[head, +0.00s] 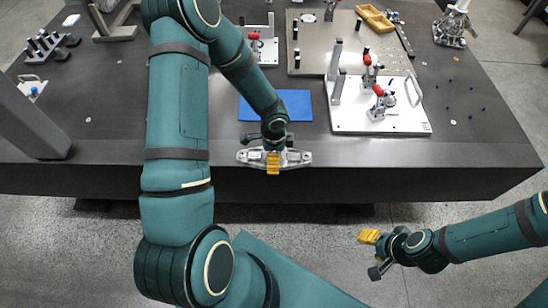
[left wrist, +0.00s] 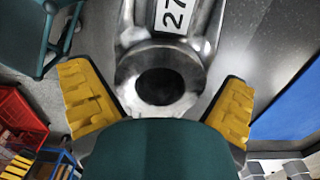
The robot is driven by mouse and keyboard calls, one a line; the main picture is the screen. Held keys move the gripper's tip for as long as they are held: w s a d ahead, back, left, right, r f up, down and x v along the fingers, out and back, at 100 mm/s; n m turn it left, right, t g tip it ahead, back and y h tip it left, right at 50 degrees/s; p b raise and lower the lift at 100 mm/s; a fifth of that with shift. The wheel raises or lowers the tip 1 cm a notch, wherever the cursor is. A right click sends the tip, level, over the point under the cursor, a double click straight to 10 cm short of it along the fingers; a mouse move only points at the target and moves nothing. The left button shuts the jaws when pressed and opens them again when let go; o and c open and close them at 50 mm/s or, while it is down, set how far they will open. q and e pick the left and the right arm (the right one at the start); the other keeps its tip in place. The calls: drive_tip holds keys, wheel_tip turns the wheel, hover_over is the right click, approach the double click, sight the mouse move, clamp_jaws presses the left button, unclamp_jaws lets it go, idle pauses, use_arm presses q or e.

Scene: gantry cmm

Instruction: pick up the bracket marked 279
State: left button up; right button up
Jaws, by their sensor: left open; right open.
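The silver metal bracket (head: 298,158) lies near the front edge of the dark table, with lobes showing left and right of my left gripper (head: 273,153). In the left wrist view the bracket (left wrist: 128,68) shows a round ring end with a dark hole and a white label reading "27"; any further digit is cut off. My left gripper (left wrist: 160,105) is open, its yellow fingertips on either side of the ring end. I cannot tell whether they touch it. My right gripper (head: 373,254) is open and empty, over the floor in front of the table.
A blue mat (head: 292,104) lies just behind the bracket. A white plate (head: 345,122) with red-handled clamps (head: 378,90) stands to its right. A large grey plate (head: 310,60) and a yellow tray (head: 375,18) are further back. The table front left of the bracket is mostly clear.

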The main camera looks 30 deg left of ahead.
use_arm(q)
drive_tip(key=c, duration=1.2)
drive_tip(key=shift+r, duration=0.1)
